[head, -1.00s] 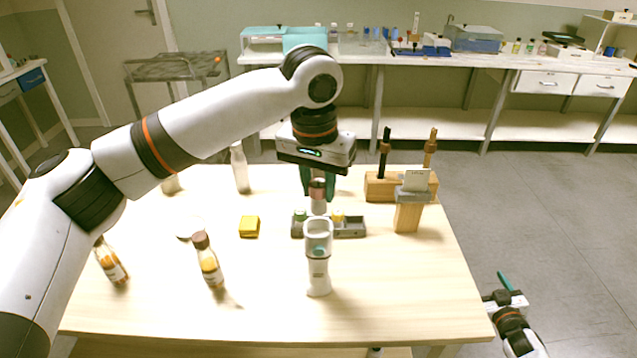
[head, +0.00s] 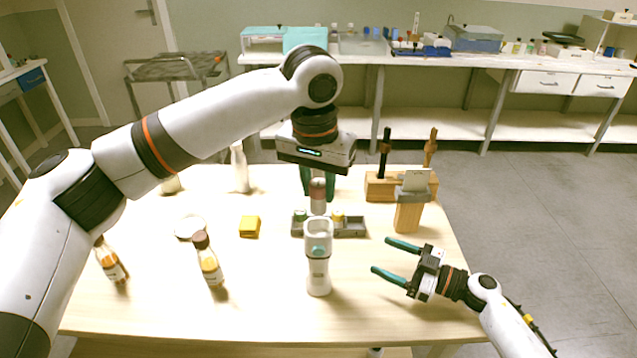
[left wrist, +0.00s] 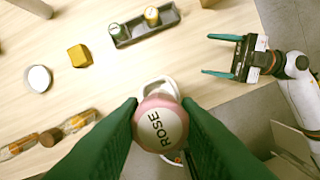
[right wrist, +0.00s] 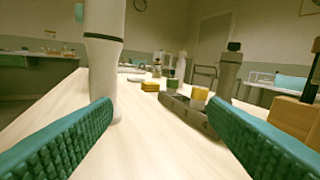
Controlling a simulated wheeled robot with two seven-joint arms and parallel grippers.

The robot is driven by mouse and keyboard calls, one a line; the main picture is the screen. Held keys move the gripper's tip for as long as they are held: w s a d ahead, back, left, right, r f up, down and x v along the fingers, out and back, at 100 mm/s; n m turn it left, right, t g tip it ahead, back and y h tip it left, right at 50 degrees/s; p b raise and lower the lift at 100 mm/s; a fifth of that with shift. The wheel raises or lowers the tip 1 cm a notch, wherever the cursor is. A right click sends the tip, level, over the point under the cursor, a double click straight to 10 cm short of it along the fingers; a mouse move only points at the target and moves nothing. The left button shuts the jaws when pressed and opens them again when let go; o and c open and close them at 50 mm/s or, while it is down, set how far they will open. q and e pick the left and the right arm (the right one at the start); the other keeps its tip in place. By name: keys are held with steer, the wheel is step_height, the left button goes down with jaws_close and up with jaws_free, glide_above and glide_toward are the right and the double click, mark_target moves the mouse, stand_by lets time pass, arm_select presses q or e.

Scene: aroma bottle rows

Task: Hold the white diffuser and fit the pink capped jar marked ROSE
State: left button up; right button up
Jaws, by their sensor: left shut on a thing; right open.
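My left gripper (head: 318,182) is shut on the jar with the pink cap (head: 317,190) and holds it upright above the table, just behind and above the white diffuser's open top. In the left wrist view the cap (left wrist: 158,124) reads ROSE between the green fingers. The white diffuser (head: 318,272) stands upright on the table and is partly hidden behind the jar in the left wrist view. My right gripper (head: 388,258) is open and empty, to the right of the diffuser, its fingers pointing left. In the right wrist view the diffuser (right wrist: 103,60) stands beyond the left finger.
A grey tray (head: 350,229) with a green-capped and a yellow-capped jar lies behind the diffuser. A yellow block (head: 249,227), a white disc (head: 189,227) and amber bottles (head: 208,262) stand left. A wooden holder (head: 408,215) stands right. The front table is clear.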

mark_target(319, 214)
steer(key=s+a+f+g, duration=0.2)
steer(key=s+a, duration=0.1)
steer(key=s+a+f+n+g, duration=0.1)
steer(key=s+a, duration=0.1)
steer(key=shift+f+g, duration=0.1)
steer(key=shift+g, duration=0.3)
steer(key=shift+x, duration=4.95)
steer(key=c, duration=0.6)
arm_select(q)
steer(key=shift+f, duration=0.15)
arm_select(e)
steer(key=shift+c, duration=0.2)
arm_select(q)
steer(key=shift+f, duration=1.25)
arm_select(e)
steer(key=shift+s, duration=0.1)
arm_select(q)
steer(key=shift+f, duration=1.9)
